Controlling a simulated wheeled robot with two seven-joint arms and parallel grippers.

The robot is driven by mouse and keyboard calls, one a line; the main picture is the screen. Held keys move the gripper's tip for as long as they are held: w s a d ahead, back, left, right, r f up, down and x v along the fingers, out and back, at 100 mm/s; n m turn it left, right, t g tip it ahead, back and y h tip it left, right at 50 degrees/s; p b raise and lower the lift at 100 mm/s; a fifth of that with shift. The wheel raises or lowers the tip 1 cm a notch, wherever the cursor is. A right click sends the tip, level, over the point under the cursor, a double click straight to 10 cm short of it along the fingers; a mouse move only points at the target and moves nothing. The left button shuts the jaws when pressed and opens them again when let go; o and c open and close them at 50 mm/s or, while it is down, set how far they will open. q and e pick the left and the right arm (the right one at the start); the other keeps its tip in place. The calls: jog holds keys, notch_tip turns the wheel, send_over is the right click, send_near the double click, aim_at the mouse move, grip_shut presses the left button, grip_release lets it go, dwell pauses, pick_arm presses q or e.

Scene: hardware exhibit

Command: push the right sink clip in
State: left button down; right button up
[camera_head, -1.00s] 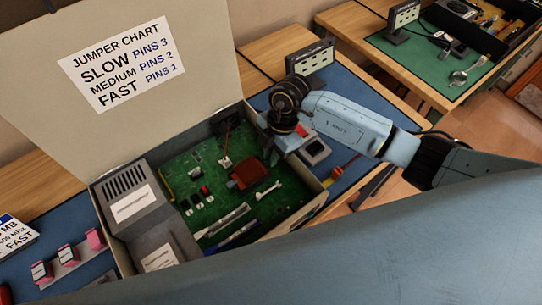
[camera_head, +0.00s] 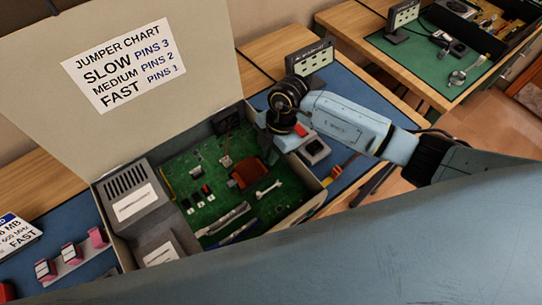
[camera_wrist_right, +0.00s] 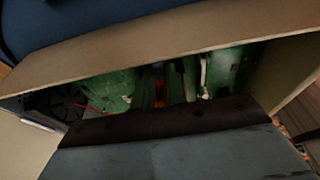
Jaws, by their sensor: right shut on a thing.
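The reddish-brown heat sink (camera_head: 246,173) sits on the green circuit board (camera_head: 205,215) inside the open case. A pale, wrench-shaped piece (camera_head: 268,190) lies just to its lower right; I cannot tell whether it is a sink clip. My right gripper (camera_head: 270,150) reaches down over the case's far right side, close to the heat sink. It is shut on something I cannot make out. In the right wrist view, an orange-red patch (camera_wrist_right: 160,90) shows between dark green strips; the fingertips are not clear there. My left gripper is not in view.
The case's raised lid (camera_head: 200,60) carries a jumper chart. Its front right wall (camera_head: 300,212) stands near my right arm. A grey power unit (camera_head: 140,195) fills the case's left side. A small grey device (camera_head: 316,150) sits right of the case.

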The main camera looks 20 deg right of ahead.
jog(key=shift+a+r+p, duration=0.15)
jog(key=shift+a+p, duration=0.1)
jog(key=shift+p, duration=0.15)
jog(key=o, duration=0.4)
jog(key=shift+s, duration=0.1)
jog(key=shift+d, duration=0.1)
dwell(0.5)
jog(key=p+v, duration=0.4)
jog(key=p, duration=0.1)
jog(key=a+p+v, duration=0.1)
jog(key=p+v, duration=0.1)
jog(key=v, duration=0.1)
jog(key=shift+s+a+r, duration=0.1)
jog(key=shift+s+r, duration=0.05)
jog(key=shift+s, duration=0.05)
dwell(0.7)
